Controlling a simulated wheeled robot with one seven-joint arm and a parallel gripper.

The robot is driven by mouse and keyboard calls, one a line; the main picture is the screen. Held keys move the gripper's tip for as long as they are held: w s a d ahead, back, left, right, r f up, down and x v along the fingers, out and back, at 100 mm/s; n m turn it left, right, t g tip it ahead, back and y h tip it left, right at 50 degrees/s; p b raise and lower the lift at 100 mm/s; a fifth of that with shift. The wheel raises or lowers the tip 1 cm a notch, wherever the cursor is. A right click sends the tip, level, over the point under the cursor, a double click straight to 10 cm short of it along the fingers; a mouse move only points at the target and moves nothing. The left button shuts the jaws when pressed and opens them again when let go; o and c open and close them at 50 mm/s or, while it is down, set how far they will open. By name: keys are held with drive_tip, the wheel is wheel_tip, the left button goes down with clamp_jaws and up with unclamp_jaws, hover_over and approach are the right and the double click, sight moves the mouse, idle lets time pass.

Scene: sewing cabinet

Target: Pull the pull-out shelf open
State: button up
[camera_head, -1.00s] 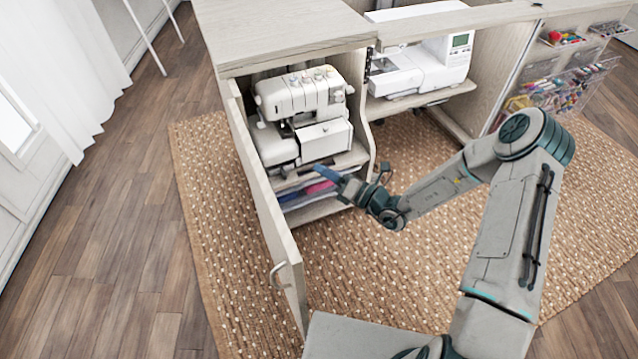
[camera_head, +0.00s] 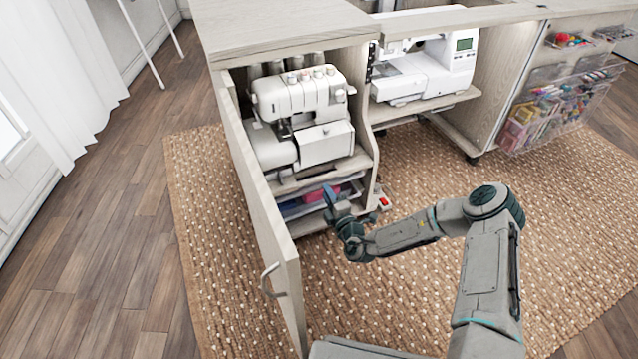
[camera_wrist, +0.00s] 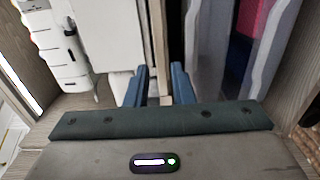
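The shelf board (camera_head: 352,164) is a light wooden board under the white serger, inside the open left bay of the cabinet. In the wrist view its front edge (camera_wrist: 161,45) is a narrow upright strip. My gripper (camera_head: 330,193) is in front of the bay, by the trays below the board. In the wrist view the two blue fingers of my gripper (camera_wrist: 160,75) are apart. The board's edge shows in line with the gap between them. No contact is visible. The serger (camera_head: 305,110) also shows at the left of the wrist view (camera_wrist: 60,45).
The cabinet door (camera_head: 262,215), with a metal handle (camera_head: 270,281), stands open left of my gripper. Trays (camera_head: 300,205) with pink and blue contents lie below the board. A sewing machine (camera_head: 430,70) stands in the middle bay. The woven rug (camera_head: 560,215) is clear at right.

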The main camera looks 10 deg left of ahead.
sight(319, 180)
drive_tip(key=shift+b+x, duration=1.35)
drive_tip(key=shift+x, duration=2.5)
drive_tip(key=shift+s, duration=0.1)
clamp_jaws()
